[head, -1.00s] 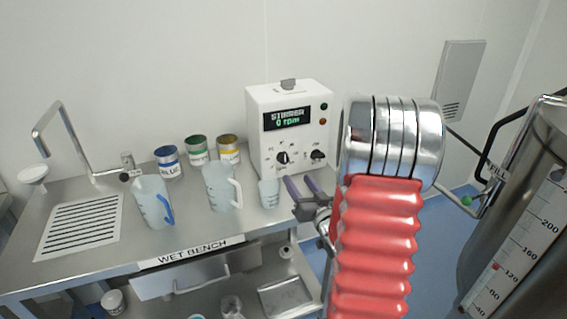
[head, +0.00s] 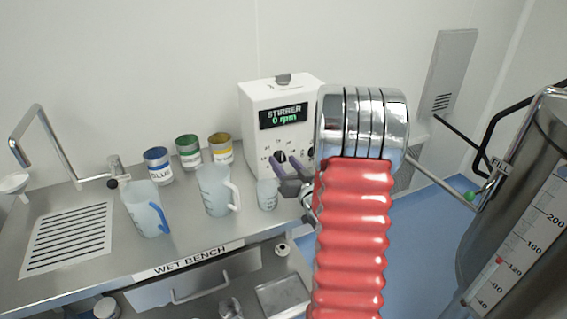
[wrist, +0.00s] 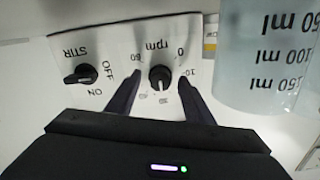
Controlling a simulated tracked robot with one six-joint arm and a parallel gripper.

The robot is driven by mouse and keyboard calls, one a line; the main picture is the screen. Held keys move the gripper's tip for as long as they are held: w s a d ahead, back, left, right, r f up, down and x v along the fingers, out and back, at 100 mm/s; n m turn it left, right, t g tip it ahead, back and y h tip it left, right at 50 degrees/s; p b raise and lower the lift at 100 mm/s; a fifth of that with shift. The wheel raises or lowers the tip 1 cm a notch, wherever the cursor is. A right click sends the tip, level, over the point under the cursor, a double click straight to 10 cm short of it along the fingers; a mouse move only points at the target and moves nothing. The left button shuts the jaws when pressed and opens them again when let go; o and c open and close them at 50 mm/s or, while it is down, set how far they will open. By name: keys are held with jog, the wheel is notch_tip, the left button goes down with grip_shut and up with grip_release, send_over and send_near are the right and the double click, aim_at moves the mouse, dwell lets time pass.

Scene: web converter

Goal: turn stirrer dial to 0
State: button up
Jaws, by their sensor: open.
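The white stirrer (head: 258,137) stands at the back right of the bench. Its display reads STIRRER 0 rpm. In the wrist view, which shows the panel upside down, the black rpm dial (wrist: 160,77) sits between my open fingers, with numbers around it including 0. I cannot tell if a finger touches it, or exactly where its pointer points. My gripper (wrist: 160,83) is open and empty. In the head view my gripper (head: 286,166) is in front of the panel, at the left dial (head: 280,157). My arm hides the panel's right part.
The STIR on/off switch (wrist: 80,75) is beside the dial. A small graduated beaker (head: 267,194) stands close to my gripper and shows in the wrist view (wrist: 265,60). Two jugs (head: 215,188) (head: 145,208) and several paint cans (head: 189,152) are further left. A steel tank (head: 515,200) stands at right.

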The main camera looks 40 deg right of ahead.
jog(key=shift+c, duration=0.5)
jog(key=c, duration=1)
jog(key=shift+o, duration=0.2)
